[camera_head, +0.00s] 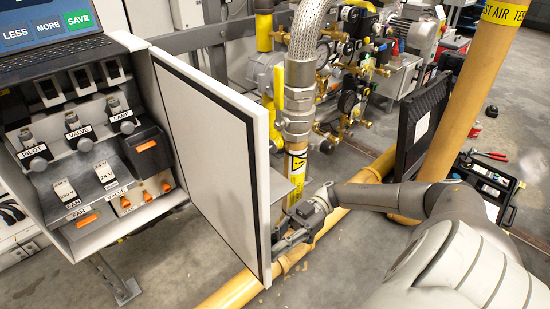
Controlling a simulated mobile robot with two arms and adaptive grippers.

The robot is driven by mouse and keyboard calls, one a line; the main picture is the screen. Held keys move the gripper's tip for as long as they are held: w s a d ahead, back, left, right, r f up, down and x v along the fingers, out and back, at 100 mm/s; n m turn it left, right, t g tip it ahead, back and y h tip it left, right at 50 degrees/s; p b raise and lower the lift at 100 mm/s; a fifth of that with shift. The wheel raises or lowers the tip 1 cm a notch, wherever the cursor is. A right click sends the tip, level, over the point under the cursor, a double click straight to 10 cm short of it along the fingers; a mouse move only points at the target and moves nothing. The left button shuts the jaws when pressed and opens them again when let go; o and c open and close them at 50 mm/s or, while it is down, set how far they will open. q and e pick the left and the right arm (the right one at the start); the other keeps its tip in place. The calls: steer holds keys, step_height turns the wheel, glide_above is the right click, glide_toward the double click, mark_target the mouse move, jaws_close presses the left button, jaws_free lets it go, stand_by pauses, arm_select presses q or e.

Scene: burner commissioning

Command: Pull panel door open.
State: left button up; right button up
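The panel door (205,150) is a pale grey plate with a black seal along its inner edge. It stands swung well out from the control cabinet (75,229), and its inner face shows. My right gripper (282,243) is at the lower part of the door's free edge, on the outer side. Its fingers point toward the door and are close to it or touching it. The door's outer face and any handle there are hidden, so I cannot tell whether the fingers hold something. My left gripper is not in view.
Inside the cabinet are labelled switches such as PILOT, VALVE and LAMP. A laptop (55,45) sits on top. Yellow pipes, including an upright one (480,85), and a braided hose (308,40) stand behind my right arm. An open toolbox (487,190) lies on the floor at right.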

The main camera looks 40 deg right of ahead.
steer(key=o, duration=0.4)
steer(key=shift+c, duration=0.2)
steer(key=d, duration=1.2)
steer(key=shift+w, duration=0.2)
steer(key=shift+s, duration=0.1)
